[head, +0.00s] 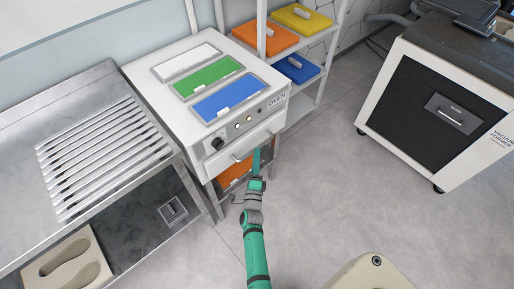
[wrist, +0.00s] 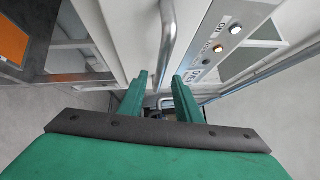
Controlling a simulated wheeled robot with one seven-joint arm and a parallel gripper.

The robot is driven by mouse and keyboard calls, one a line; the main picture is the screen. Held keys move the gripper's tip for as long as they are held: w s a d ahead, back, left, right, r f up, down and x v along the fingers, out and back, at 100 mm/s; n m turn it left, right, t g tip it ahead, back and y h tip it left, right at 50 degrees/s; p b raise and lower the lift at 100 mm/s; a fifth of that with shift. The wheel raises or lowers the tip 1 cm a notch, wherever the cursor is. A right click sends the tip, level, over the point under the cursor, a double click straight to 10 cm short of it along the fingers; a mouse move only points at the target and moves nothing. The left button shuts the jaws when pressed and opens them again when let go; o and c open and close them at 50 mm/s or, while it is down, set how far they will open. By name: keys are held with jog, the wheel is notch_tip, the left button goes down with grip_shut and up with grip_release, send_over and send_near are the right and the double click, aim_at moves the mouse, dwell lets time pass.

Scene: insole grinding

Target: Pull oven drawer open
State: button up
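The white oven (head: 185,115) stands left of centre in the head view, with a knob, lights and an OVEN label on its front. Its drawer (head: 232,172) looks closed, below the control panel, with a metal bar handle (head: 237,158) across it. My gripper (head: 257,158) is in front of the drawer at the handle. In the wrist view my gripper (wrist: 160,76) is open, its two green fingers apart. The handle (wrist: 168,38) runs down toward the gap between the fingertips. I cannot tell whether a finger touches it.
A metal table (head: 95,175) with a slatted rack (head: 100,155) stands left of the oven. Coloured trays lie on the oven and on a shelf (head: 300,70) behind it. A vacuum former (head: 435,105) stands at right. The grey floor between is clear.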

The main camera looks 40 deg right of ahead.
jog(key=x, duration=0.4)
jog(key=shift+w+d, duration=0.25)
jog(key=shift+w, duration=0.05)
jog(key=shift+c, duration=0.7)
grip_shut()
